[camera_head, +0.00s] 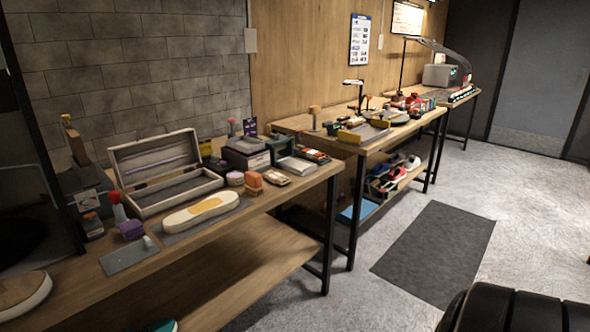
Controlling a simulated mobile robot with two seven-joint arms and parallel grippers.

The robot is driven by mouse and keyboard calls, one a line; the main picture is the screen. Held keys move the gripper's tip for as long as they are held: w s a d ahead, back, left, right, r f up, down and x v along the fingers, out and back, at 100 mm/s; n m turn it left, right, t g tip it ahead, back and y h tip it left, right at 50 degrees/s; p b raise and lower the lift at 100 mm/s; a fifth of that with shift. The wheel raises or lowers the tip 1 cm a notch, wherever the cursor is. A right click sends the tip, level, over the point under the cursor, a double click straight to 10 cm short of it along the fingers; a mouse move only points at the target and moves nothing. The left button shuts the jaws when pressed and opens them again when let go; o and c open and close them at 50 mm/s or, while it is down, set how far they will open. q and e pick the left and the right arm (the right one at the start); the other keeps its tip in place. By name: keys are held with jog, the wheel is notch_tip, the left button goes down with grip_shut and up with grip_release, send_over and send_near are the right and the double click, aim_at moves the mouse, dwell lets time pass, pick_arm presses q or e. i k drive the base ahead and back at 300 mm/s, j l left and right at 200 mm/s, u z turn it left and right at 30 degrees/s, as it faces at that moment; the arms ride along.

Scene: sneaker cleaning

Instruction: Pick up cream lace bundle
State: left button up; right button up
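A small cream and tan item (277,178) lies near the front right of the nearest workbench (262,210), just right of an orange block (254,182). It may be the cream lace bundle, but it is too small to tell for sure. Neither of my grippers shows in the head view. A black ribbed shape at the bottom right corner looks like part of my own body. No gripper is near the bench items.
An open grey box (170,200) and a cream sole-shaped piece (201,212) crowd the bench, with a purple block (131,230) at its front left. More benches stand beyond. The floor around the dark mat (436,250) is clear.

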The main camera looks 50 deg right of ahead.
aim_at(273, 176)
jog(key=i+l, duration=0.1)
jog(key=l, duration=0.6)
jog(key=i+l, duration=0.1)
jog(key=l, duration=0.65)
jog(key=i+l, duration=0.1)
jog(key=l, duration=0.6)
